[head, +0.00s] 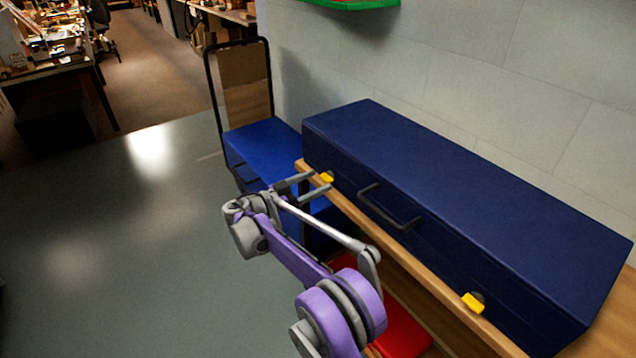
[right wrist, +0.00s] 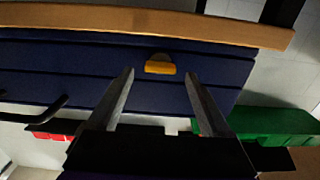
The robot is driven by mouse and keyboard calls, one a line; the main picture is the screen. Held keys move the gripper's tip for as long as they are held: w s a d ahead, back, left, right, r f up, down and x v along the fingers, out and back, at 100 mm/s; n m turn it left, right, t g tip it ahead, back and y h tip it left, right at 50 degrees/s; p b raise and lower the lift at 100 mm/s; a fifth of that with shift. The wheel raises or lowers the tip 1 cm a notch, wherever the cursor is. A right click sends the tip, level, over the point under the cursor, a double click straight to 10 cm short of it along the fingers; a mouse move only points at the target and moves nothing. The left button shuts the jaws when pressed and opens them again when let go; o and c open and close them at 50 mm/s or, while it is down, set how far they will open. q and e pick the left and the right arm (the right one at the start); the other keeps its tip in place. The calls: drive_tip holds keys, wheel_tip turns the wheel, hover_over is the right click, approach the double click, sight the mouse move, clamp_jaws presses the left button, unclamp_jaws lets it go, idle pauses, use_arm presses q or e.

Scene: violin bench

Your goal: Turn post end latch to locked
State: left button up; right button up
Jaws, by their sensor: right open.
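A long dark blue case (head: 450,180) lies on a wooden bench (head: 398,262). Two yellow latches sit on its front face: one at the far left end (head: 327,177) and one at the near right end (head: 473,302). My right gripper (head: 320,181) is open at the far-left latch. In the right wrist view this latch (right wrist: 160,67) is a yellow bar lying roughly along the bench edge, with a round base behind it. It appears between and just beyond my open fingertips (right wrist: 159,75); I cannot tell whether they touch it. My left gripper is out of view.
A dark handle (head: 390,208) sticks out from the case front between the latches. A blue-topped cart (head: 262,145) stands beyond the bench's far end. A red object (head: 400,332) is below the bench. A green shelf (head: 350,4) is on the wall. Open floor lies left.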

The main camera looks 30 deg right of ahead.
drive_tip(key=shift+d, duration=0.8)
clamp_jaws()
